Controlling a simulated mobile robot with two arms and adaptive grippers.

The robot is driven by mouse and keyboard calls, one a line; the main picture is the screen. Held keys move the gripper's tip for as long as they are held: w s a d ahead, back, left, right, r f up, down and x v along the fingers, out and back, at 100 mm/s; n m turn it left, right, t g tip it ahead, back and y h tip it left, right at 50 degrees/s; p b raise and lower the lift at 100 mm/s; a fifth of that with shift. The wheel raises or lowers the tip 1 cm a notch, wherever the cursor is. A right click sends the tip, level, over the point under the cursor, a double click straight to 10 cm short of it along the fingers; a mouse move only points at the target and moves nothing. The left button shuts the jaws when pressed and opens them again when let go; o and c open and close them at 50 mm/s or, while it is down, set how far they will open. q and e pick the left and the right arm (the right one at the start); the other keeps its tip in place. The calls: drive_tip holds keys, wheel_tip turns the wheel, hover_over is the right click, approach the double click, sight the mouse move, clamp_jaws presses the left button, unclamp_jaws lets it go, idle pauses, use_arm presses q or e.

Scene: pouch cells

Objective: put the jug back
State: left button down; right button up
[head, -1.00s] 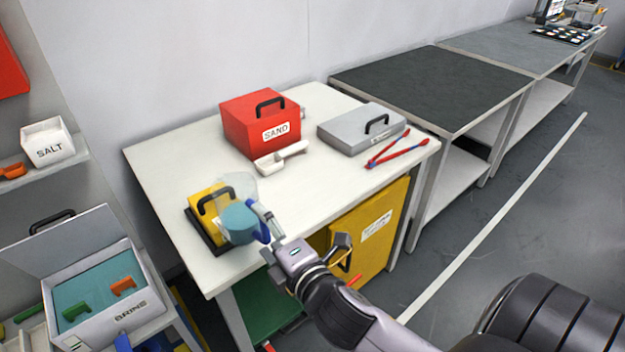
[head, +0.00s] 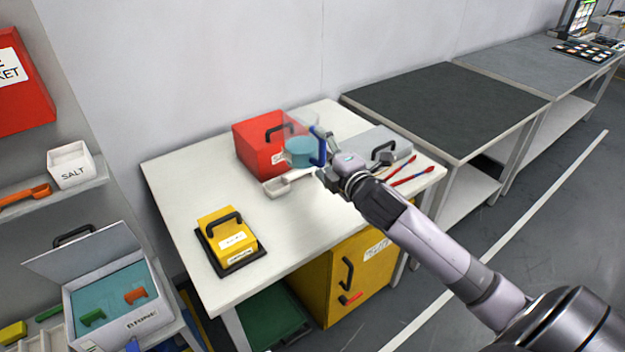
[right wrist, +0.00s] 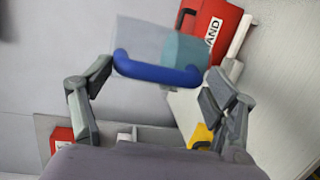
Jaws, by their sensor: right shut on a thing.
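The jug (head: 299,152) is clear, with teal liquid in its lower part and a blue handle (head: 319,146). My right gripper (head: 324,164) is shut on the jug by its handle and holds it in the air, in front of the red SAND box in the head view. In the right wrist view the jug (right wrist: 185,48) looks tilted, its blue handle (right wrist: 150,70) lying across between the two fingers (right wrist: 155,84). Part of the jug blends with the background. My left gripper is not in view.
The dark table (head: 445,105) is bare.

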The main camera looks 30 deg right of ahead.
drive_tip(key=shift+a+f+b, duration=0.1)
drive_tip(key=shift+f+b, duration=0.2)
drive_tip(key=shift+f, duration=8.7)
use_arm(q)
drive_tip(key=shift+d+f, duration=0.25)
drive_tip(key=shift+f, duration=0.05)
use_arm(e)
drive_tip(key=o, duration=1.5)
drive_tip(key=shift+s+f, duration=0.1)
drive_tip(key=shift+f, duration=0.25)
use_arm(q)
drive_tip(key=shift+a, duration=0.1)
use_arm(e)
drive_tip(key=o, duration=0.4)
drive_tip(key=shift+o, duration=0.2)
drive_tip(key=shift+r, duration=0.1)
